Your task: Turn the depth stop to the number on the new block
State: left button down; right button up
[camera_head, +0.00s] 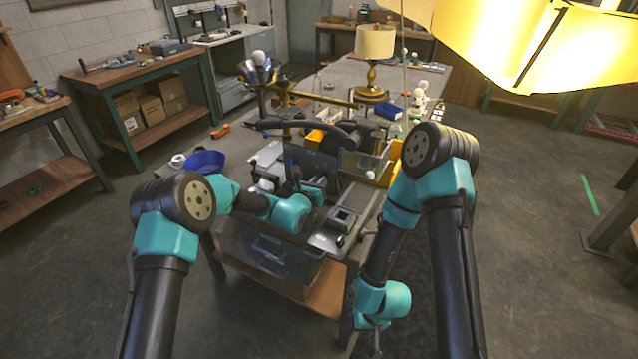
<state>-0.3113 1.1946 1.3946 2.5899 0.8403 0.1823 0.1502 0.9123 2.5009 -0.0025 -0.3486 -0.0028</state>
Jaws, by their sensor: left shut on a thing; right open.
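A dark machine with a curved black arm (328,128) and a large dark plate stands on the middle bench. My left gripper (318,186) reaches in low at the front of this machine. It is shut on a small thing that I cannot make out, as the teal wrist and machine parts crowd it. The depth stop, its numbers and the new block are too small or hidden to tell apart. A grey metal fixture (338,222) lies just right of my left wrist. My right gripper (376,326) hangs low in front of the bench's right side, open, apart from the parts.
A yellow-edged bin (384,172) is right of the machine, a blue bowl (205,161) at the bench's left. A brass lamp (373,60) stands behind. A large lit yellow shade (540,40) hangs at upper right.

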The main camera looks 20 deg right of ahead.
pick_arm(q)
jog(key=n, duration=0.4)
jog(key=shift+n, duration=2)
jog(key=c, duration=1.1)
grip_release()
jog(key=shift+s+a, duration=0.1)
jog(key=shift+a, duration=0.05)
jog(key=v, duration=1.7)
jog(key=shift+a, duration=0.1)
